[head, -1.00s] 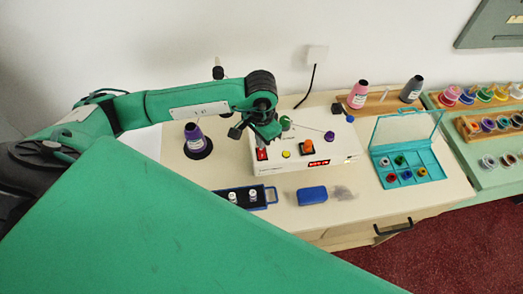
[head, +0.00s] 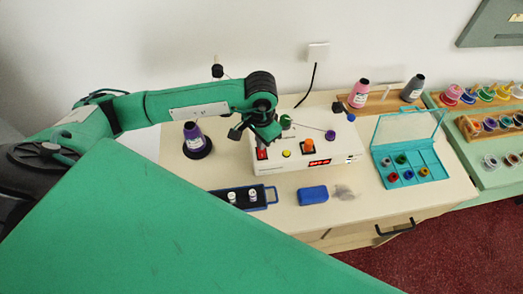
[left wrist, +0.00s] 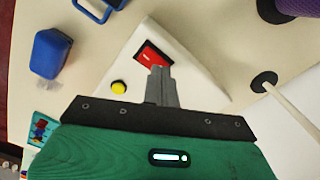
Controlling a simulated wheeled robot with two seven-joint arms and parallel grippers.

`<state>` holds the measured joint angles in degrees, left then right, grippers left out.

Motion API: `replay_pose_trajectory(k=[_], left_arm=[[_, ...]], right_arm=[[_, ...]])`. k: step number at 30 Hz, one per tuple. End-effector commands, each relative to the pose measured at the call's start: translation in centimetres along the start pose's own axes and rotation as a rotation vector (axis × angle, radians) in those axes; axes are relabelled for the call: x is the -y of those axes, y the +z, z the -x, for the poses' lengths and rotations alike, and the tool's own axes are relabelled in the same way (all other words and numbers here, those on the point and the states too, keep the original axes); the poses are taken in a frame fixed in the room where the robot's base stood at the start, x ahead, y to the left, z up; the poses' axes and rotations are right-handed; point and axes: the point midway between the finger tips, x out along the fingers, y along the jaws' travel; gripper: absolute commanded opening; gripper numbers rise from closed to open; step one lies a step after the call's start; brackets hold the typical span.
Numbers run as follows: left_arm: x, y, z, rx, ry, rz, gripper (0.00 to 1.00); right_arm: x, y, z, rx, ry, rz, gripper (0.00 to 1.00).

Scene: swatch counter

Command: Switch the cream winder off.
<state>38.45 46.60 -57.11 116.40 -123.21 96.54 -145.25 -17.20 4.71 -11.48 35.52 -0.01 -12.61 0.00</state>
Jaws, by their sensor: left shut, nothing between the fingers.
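The cream winder (head: 332,168) stands on the counter in the middle of the head view. Its red switch (head: 262,154) is at the left end of its top, with a yellow button (head: 286,154), an orange part (head: 308,146) and a lit red display (head: 319,162) to the right. My left gripper (head: 262,142) is over the switch. In the left wrist view the shut fingertips (left wrist: 158,70) are at the edge of the red switch (left wrist: 150,54) and hide part of it. I cannot tell whether they touch it. My right gripper is not in view.
A purple thread cone (head: 194,138) stands left of the winder. A dark tray (head: 243,197) with small bobbins and a blue block (head: 313,194) lie in front. A teal open case (head: 408,172) is to the right. My green body covers the lower left.

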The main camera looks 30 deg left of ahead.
Motion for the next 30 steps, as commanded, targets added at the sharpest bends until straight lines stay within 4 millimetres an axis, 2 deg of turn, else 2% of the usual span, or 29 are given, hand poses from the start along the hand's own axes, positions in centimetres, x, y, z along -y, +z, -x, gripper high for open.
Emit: replay_pose_trajectory(k=[20, 23, 30], left_arm=[[0.0, 0.0, -0.9, 0.001, 0.0, 0.0, 0.0], [0.0, 0.0, -0.7, 0.001, 0.0, 0.0, 0.0], [0.0, 0.0, 1.2, -0.001, 0.0, -0.001, 0.0]], right_arm=[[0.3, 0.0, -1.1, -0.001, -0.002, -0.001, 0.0], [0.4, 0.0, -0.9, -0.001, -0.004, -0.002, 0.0], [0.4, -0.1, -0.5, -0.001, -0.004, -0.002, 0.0]])
